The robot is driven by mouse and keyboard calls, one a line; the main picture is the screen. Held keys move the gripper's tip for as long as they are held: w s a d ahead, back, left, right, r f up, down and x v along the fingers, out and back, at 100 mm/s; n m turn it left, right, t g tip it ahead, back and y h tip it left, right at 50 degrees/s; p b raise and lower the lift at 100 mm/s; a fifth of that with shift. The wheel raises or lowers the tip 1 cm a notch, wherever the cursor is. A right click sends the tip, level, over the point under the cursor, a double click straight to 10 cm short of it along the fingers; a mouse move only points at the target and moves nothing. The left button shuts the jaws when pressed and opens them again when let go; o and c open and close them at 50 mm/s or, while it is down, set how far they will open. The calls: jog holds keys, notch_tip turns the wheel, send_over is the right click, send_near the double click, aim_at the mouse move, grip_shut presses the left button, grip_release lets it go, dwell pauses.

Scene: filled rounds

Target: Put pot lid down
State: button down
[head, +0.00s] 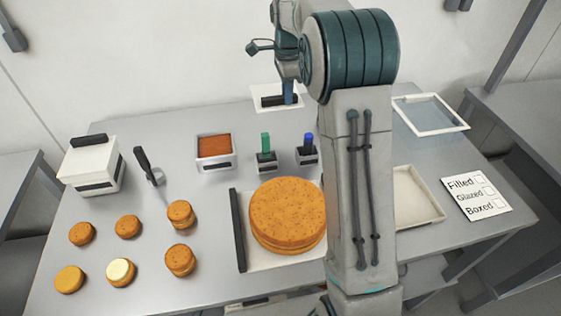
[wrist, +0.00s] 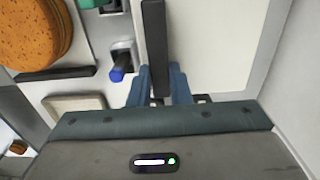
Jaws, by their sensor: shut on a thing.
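The pot lid (head: 256,97) is a pale square plate with a dark bar handle, at the back of the table in the head view. My gripper (head: 288,93) is shut on that handle, partly hidden by my arm. In the wrist view my blue fingers (wrist: 160,88) sit on both sides of the dark handle, and the pale lid (wrist: 215,50) spreads to its right. The lid appears raised near the back edge; its exact height is unclear. An open white pot (head: 215,163) with reddish-brown filling stands to the front left of the lid.
A green-topped tool (head: 265,148) and a blue-topped tool (head: 308,146) stand in holders in front. A large layered cake (head: 287,212), several small rounds (head: 128,227), a white box (head: 92,167) and a pale tray (head: 418,196) occupy the table. Bare table shows behind the pot.

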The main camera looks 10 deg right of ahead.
jog(key=f, duration=0.1)
jog(key=f+b, duration=0.1)
jog(key=f, duration=0.1)
jog(key=shift+s+d+f+b, duration=0.25)
jog(key=shift+d+f+b, duration=0.1)
jog(key=shift+b, duration=0.05)
notch_tip(320, 180, down, 11)
jog(key=shift+a+r+p, duration=0.1)
jog(key=shift+p, duration=0.25)
jog(key=shift+f, duration=0.25)
jog(key=c, duration=1.3)
grip_release()
jog(key=shift+c, duration=0.2)
jog(key=shift+r, duration=0.1)
jog(key=shift+r, duration=0.1)
